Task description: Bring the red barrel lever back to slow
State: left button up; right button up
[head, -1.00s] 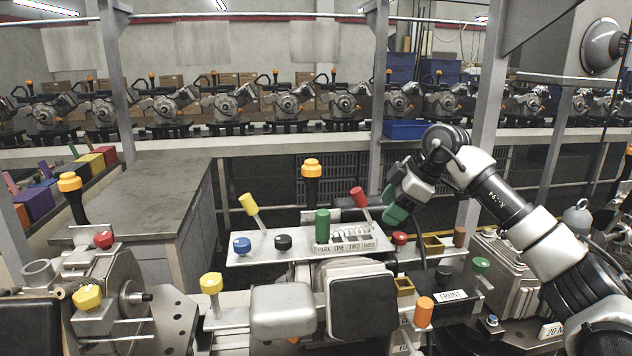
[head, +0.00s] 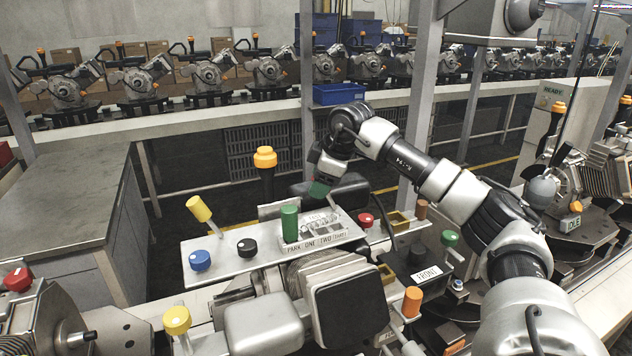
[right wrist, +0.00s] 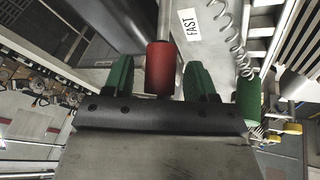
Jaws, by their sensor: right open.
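My right gripper (right wrist: 163,82) is open, with a green finger on each side of the red barrel and gaps between. In the head view my right gripper (head: 320,188) is over the far right end of the control plate (head: 222,262) and hides the red barrel. My left gripper is in neither view.
A green barrel (head: 290,223) stands by the slotted label strip (head: 315,243). A yellow lever (head: 199,209), a blue knob (head: 200,260), a black knob (head: 247,247), a red knob (head: 366,219) and an orange-topped post (head: 265,158) are close by.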

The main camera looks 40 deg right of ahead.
jog(key=shift+x, duration=1.1)
grip_shut()
